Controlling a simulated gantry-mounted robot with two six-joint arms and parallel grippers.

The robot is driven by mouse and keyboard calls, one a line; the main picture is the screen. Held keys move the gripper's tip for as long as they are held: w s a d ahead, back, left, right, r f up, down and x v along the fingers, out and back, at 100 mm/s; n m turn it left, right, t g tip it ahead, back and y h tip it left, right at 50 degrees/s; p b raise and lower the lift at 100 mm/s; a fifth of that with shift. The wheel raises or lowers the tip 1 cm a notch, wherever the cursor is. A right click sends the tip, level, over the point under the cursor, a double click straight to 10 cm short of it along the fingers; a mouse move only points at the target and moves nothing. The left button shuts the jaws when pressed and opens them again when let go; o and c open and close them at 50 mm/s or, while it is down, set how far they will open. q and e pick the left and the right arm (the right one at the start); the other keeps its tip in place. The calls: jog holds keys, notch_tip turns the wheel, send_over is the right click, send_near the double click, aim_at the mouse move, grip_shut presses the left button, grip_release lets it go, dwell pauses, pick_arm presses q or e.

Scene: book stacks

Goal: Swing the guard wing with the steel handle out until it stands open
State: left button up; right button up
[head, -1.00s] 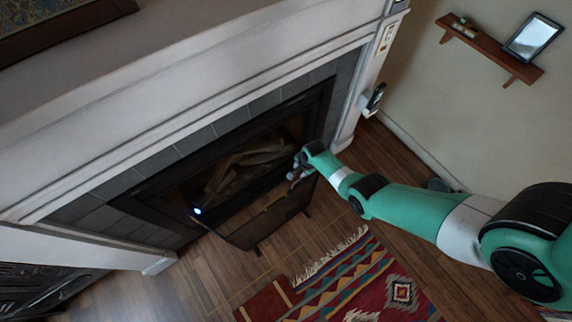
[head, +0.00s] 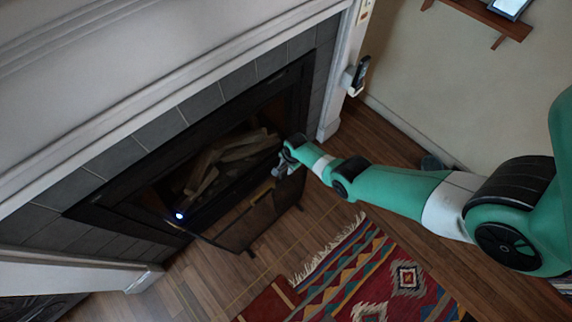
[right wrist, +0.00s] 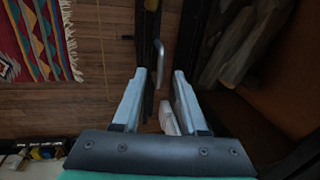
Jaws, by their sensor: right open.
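The fireplace guard (head: 245,228) is a low dark folding screen on the floor before the hearth. Its right wing (head: 289,192) stands beside my right gripper (head: 281,170). In the right wrist view the wing shows as a dark upright edge (right wrist: 148,45), with the bent steel handle (right wrist: 160,62) on it. My right gripper's two pale fingers (right wrist: 160,76) are spread, with the handle at the gap between their tips. I cannot tell whether either finger touches it. A pale object (right wrist: 168,118) lies deeper between the fingers, unclear. My left gripper is not in view.
The dark firebox holds logs (head: 215,165) behind the guard. A small bright light (head: 179,215) shows at the guard's left end. A patterned fringed rug (head: 370,275) lies in front. Bare wood floor (head: 330,212) is free between guard and rug.

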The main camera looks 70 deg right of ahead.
jog(key=shift+w+f, duration=0.1)
jog(key=shift+f, duration=0.35)
jog(key=shift+r, duration=0.1)
grip_shut()
dwell(1.1)
